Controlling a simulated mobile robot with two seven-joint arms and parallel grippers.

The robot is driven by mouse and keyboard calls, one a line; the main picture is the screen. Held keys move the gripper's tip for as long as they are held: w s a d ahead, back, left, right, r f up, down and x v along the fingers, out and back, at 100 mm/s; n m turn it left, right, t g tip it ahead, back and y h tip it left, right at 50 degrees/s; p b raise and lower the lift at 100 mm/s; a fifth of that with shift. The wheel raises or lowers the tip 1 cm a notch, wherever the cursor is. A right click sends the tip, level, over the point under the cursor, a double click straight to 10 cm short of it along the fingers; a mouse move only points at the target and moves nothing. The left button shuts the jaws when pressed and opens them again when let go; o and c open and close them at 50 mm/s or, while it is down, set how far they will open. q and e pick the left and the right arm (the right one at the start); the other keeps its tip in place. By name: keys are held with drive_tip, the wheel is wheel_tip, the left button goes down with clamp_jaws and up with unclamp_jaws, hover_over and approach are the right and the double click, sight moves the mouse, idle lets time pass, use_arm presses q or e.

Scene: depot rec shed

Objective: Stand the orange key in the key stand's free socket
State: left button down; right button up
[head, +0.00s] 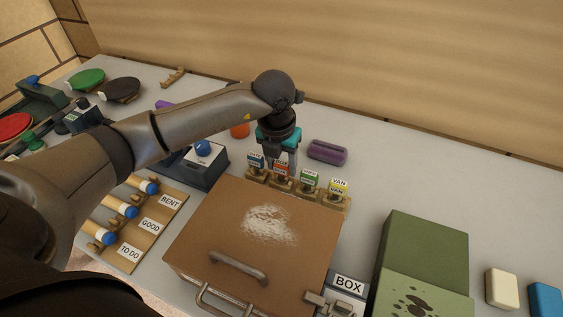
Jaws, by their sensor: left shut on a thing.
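The key stand (343,205) is a tan wooden block behind the brown box. A row of labelled keys stands at it: a blue key (256,163), the orange key (281,171), a green key (309,181) and a yellow key (338,188). My left gripper (279,158) reaches down from above and is shut on the orange key, which is upright in line between the blue and green keys. The orange key's lower end is partly hidden behind the box, so I cannot tell whether it is fully seated. My right gripper is not in view.
A brown box (200,245) with a handle stands in front of the stand. A purple cylinder (327,152) lies behind it. A green case (425,245) is to the right. A board with blue-capped pieces (150,235) is left. Bare table shows at the back right.

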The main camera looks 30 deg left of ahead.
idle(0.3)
use_arm(q)
drive_tip(key=shift+c, duration=1)
unclamp_jaws()
drive_tip(key=shift+r, duration=0.1)
drive_tip(key=shift+r+p, duration=3.3)
drive_tip(key=shift+r, duration=1.15)
drive_tip(key=shift+f, duration=0.1)
